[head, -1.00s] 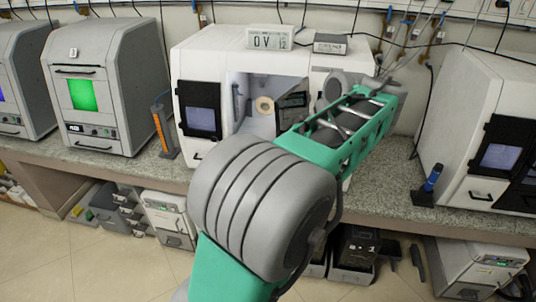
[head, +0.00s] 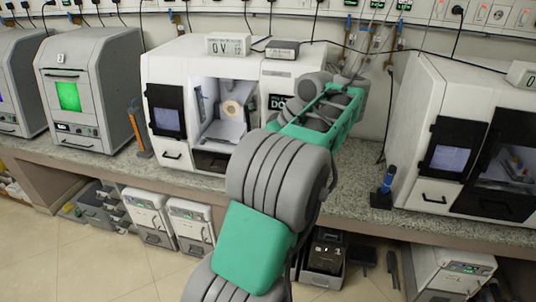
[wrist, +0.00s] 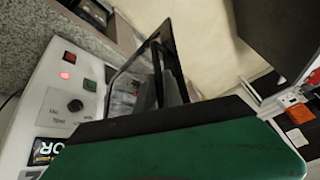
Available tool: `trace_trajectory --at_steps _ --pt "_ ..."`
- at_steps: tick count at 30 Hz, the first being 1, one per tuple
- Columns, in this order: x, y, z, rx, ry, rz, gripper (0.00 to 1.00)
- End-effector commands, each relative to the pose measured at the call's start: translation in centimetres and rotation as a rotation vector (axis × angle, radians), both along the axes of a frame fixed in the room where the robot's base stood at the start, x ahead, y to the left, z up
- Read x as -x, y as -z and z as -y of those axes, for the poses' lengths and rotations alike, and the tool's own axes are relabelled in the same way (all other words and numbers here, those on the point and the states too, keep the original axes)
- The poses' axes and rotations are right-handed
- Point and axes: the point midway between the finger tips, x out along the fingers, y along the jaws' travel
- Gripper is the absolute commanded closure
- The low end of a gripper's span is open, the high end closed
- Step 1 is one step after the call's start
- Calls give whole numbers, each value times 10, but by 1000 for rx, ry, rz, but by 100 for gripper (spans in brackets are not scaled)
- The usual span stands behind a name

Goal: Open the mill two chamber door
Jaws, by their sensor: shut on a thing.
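The mill (head: 220,55) in the middle of the bench is a white machine, and its lit chamber (head: 222,120) stands open with a round tan disc (head: 232,108) inside. In the wrist view the dark-framed chamber door (wrist: 128,65) stands out from the mill's white front panel (wrist: 50,105). My gripper (wrist: 168,78) is shut at this door, seemingly on its handle; the exact contact is mostly hidden by the green and black gripper body. In the head view my arm hides the gripper and the door.
A similar white machine (head: 432,105) stands to the right, with a blue-handled tool (head: 385,183) beside it. Grey cabinets (head: 92,90) stand to the left. The granite bench edge (head: 350,205) runs below my arm. The floor in front is clear.

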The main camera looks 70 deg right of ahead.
Motion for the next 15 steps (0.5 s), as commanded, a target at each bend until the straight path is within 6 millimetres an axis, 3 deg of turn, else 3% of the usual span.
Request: trace_trajectory --at_steps 7,8,15 --pt "-2 -2 0 4 0 2 100" --pt "-2 -2 0 4 0 2 87" --pt "0 -1 0 2 1 1 67"
